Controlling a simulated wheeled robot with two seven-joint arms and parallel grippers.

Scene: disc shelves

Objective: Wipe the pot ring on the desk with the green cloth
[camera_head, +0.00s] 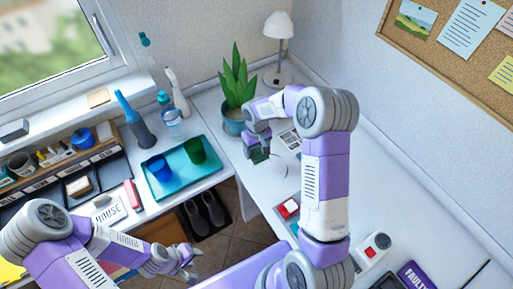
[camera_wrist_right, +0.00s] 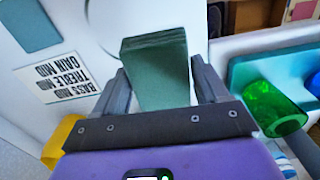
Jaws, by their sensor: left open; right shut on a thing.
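The green cloth (camera_head: 258,156) is a folded dark green block in my right gripper (camera_head: 257,146), over the white desk beside the plant pot. In the right wrist view the cloth (camera_wrist_right: 158,72) sits between the two fingers, which are shut on it. A faint curved line, the pot ring (camera_head: 286,168), shows on the desk just right of and below the cloth. Part of it is hidden by the cloth and gripper. I cannot tell whether the cloth touches the desk. My left gripper (camera_head: 184,263) is open and empty, low at the left.
A potted plant (camera_head: 234,122) stands close behind my right gripper, with a lamp (camera_head: 278,50) farther back. A teal tray (camera_head: 178,185) holds a green cup (camera_head: 195,150) and a blue cup (camera_head: 159,168). A printed card (camera_head: 290,138) lies near the ring. The desk's right part has bare room.

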